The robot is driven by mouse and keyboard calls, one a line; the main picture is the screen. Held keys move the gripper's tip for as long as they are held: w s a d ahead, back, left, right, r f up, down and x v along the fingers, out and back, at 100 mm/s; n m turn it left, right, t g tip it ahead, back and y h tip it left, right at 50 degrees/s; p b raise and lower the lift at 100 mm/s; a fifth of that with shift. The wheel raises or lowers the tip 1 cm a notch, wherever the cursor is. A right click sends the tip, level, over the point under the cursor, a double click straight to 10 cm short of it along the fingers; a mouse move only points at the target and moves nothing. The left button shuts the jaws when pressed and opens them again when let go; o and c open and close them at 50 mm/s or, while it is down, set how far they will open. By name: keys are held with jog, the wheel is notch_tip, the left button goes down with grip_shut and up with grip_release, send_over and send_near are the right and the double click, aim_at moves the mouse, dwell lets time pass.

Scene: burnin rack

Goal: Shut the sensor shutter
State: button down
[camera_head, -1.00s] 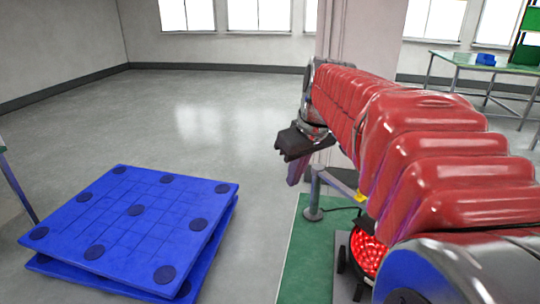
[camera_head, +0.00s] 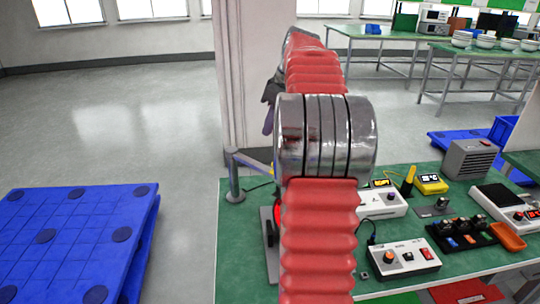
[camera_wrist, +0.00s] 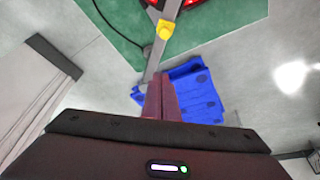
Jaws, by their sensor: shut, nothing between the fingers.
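My gripper (camera_wrist: 160,95) has its two fingers together and empty in the wrist view. In the head view the gripper (camera_head: 268,118) hangs in the air beyond my arm, left of the pillar's right side. A grey post (camera_head: 234,180) stands at the green bench's left edge, with a bar reaching right behind my arm. In the wrist view the grey bar (camera_wrist: 151,68) bears a yellow knob (camera_wrist: 166,29), near a red-lit device (camera_wrist: 178,4). My arm hides most of this device (camera_head: 277,212) in the head view. I cannot tell which part is the sensor shutter.
The green bench (camera_head: 240,255) carries a white box with knobs (camera_head: 403,258), a yellow meter (camera_head: 430,184), a grey vented box (camera_head: 470,158) and a black tray of parts. Blue pallets (camera_head: 75,235) lie on the floor at left. Open floor lies beyond them.

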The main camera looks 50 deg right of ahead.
dwell(0.3)
send_over(271, 171)
jog(key=w, duration=0.5)
jog(key=f, duration=0.9)
jog(key=shift+s+f, duration=0.1)
jog(key=shift+s, duration=0.1)
jog(key=shift+s+d+f, duration=0.1)
jog(key=shift+s+f, duration=0.1)
jog(key=shift+s, duration=0.1)
jog(key=shift+s+d+f, duration=0.15)
jog(key=shift+s, duration=0.65)
jog(key=shift+s+d+f, duration=0.1)
jog(key=shift+s+d, duration=0.05)
jog(key=shift+s, duration=0.65)
jog(key=shift+s+d, duration=0.2)
jog(key=shift+s, duration=3.45)
jog(key=a+v, duration=0.1)
jog(key=v, duration=1.2)
jog(key=shift+w+d+r, duration=0.2)
jog(key=shift+d+r, duration=0.2)
jog(key=shift+d, duration=0.05)
